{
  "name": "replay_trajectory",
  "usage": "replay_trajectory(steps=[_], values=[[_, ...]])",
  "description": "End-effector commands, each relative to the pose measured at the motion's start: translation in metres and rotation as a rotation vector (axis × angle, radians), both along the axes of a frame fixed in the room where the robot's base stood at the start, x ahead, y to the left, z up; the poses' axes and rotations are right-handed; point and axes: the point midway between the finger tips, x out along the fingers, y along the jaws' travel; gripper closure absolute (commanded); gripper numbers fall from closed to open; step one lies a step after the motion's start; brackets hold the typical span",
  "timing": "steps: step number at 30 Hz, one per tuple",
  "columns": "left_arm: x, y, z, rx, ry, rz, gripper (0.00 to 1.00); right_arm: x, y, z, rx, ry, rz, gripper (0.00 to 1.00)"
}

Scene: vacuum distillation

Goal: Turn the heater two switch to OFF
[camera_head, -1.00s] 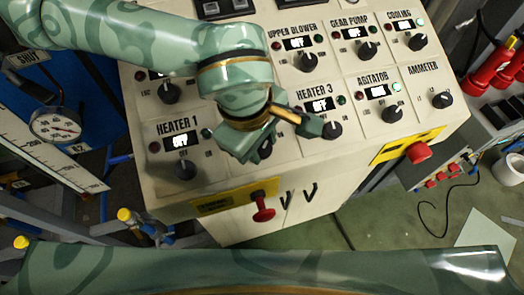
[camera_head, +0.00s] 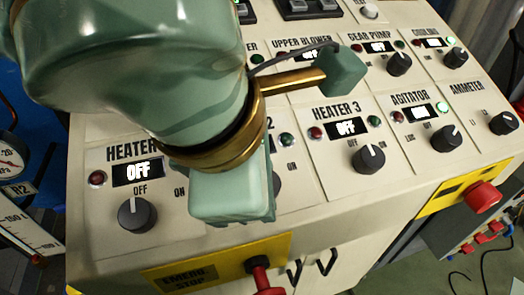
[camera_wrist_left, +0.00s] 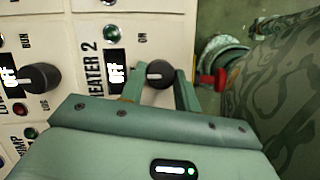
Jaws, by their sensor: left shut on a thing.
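The heater two switch is a round black knob (camera_wrist_left: 159,72) on the cream control panel (camera_head: 335,190). In the left wrist view it sits between the two fingers of my left gripper (camera_wrist_left: 160,78), which is shut on it. The heater two display (camera_wrist_left: 115,73) beside it reads OFF. In the head view my left gripper (camera_head: 235,190) covers most of heater two, and only a dark sliver of the knob shows at its right edge. The knob's exact pointing is hard to read. My right gripper is in neither current view.
The heater one knob (camera_head: 137,214) is left of my gripper, and the heater three knob (camera_head: 369,158) is right. Both their displays read OFF. A red emergency stop (camera_head: 263,275) on a yellow plate is just below. Another red button (camera_head: 483,196) is at the right.

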Motion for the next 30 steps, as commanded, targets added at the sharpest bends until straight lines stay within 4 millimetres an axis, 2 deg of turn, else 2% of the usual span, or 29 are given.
replay_trajectory(steps=[4,17,18,20,30], values=[[-0.0006,0.0004,-0.0023,-0.006,0.002,0.025,0.91,-0.0019,-0.0002,-0.0064,-0.001,0.005,0.0,0.64],[-0.0009,0.0006,-0.0008,-0.009,0.001,0.034,0.91,-0.0019,-0.0011,-0.0068,-0.002,0.005,0.001,0.64],[-0.0008,0.0006,-0.0008,-0.008,0.001,0.034,0.63,-0.0018,-0.0013,-0.0068,-0.002,0.005,0.001,0.64],[-0.0008,0.0005,-0.0008,-0.009,0.001,0.034,0.47,-0.0018,-0.0016,-0.0068,-0.002,0.005,0.001,0.64],[-0.0016,0.001,0.0038,-0.011,-0.003,0.033,0.47,-0.0011,-0.0018,-0.0044,-0.002,0.003,0.001,0.64]])
